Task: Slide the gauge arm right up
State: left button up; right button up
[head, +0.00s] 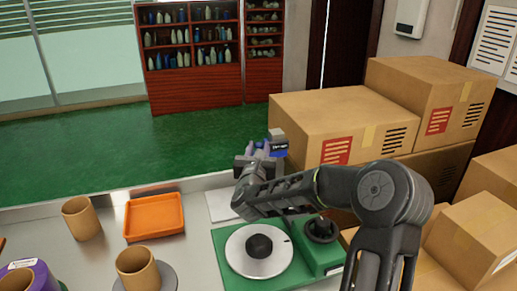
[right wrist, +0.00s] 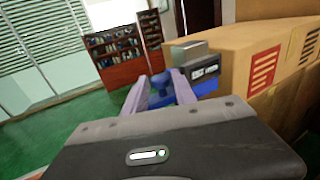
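The gauge arm appears to be the blue piece with a small dark display (head: 279,147), raised behind the green machine base. In the right wrist view its display (right wrist: 206,73) faces me, with a grey block above it and a rounded blue grip (right wrist: 159,88) at its left. My right gripper (head: 259,150) is at this blue part. In the right wrist view its two pale fingers (right wrist: 159,84) are spread, one on each side of the blue grip. Contact cannot be made out. My right forearm hides part of the machine. My left gripper is not in view.
The green base (head: 225,268) carries a silver disc (head: 245,262) and a black knob (head: 321,230). An orange tray (head: 154,217) and brown sleeves (head: 81,218) stand at left on the counter. Stacked cardboard boxes (head: 330,115) crowd the right, close to my arm.

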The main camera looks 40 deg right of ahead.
jog(key=b+v, duration=0.1)
jog(key=v, duration=0.6)
jog(key=shift+s+a, duration=0.2)
jog(key=shift+s, duration=0.05)
